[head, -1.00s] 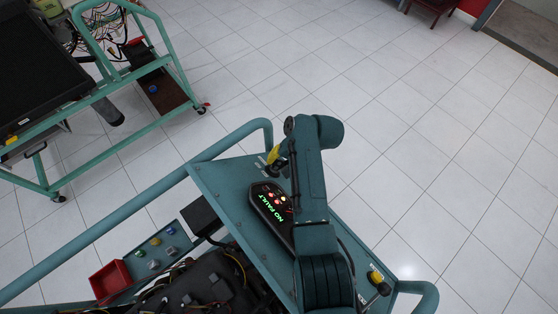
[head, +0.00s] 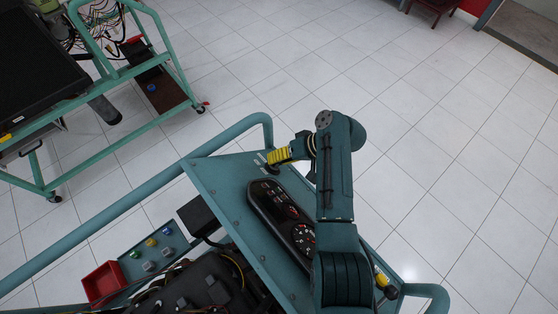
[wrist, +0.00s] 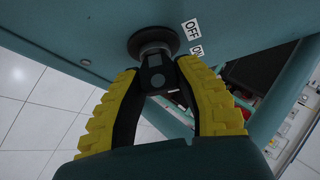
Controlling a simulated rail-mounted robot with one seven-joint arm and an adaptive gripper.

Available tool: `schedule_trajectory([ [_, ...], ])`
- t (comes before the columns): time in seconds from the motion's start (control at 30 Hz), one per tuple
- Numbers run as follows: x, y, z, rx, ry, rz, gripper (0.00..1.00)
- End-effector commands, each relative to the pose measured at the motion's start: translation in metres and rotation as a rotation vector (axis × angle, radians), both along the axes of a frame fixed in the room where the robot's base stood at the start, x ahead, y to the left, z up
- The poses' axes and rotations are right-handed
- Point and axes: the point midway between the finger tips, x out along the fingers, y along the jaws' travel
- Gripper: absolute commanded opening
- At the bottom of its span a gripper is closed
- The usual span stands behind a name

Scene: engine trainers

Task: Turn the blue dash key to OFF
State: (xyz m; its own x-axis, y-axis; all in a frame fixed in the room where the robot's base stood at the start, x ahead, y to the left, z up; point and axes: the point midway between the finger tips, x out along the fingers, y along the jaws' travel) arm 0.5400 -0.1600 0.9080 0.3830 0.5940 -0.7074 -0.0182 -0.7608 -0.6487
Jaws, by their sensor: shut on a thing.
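The teal dash panel (head: 228,185) slopes below my arm in the head view. In the wrist view my gripper (wrist: 158,72) is shut on the dash key (wrist: 154,57), which stands out from a round black bezel (wrist: 152,42). The key's grip is mostly hidden between the fingers and looks dark; I cannot make out blue. An OFF label (wrist: 190,30) and a partly covered ON label (wrist: 197,50) are right of the bezel.
The black gauge cluster (head: 275,200) on the panel is unlit green-wise, with dim dials. A yellow-marked black knob (head: 390,291) is at the panel's lower right. A red bin (head: 103,283) and coloured buttons (head: 151,242) lie lower left. Green rails (head: 130,210) border the stand.

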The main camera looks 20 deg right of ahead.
Motion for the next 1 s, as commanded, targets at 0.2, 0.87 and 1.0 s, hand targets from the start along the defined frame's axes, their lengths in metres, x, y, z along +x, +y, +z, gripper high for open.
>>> schedule_trajectory([
  [0.2,-0.0011,0.0002,-0.0073,0.024,-0.078,0.096,0.0],
  [0.87,-0.0013,0.0011,-0.0031,0.039,-0.141,0.17,0.0],
  [1.0,-0.0012,0.0012,-0.0031,0.039,-0.141,0.17,0.44],
])
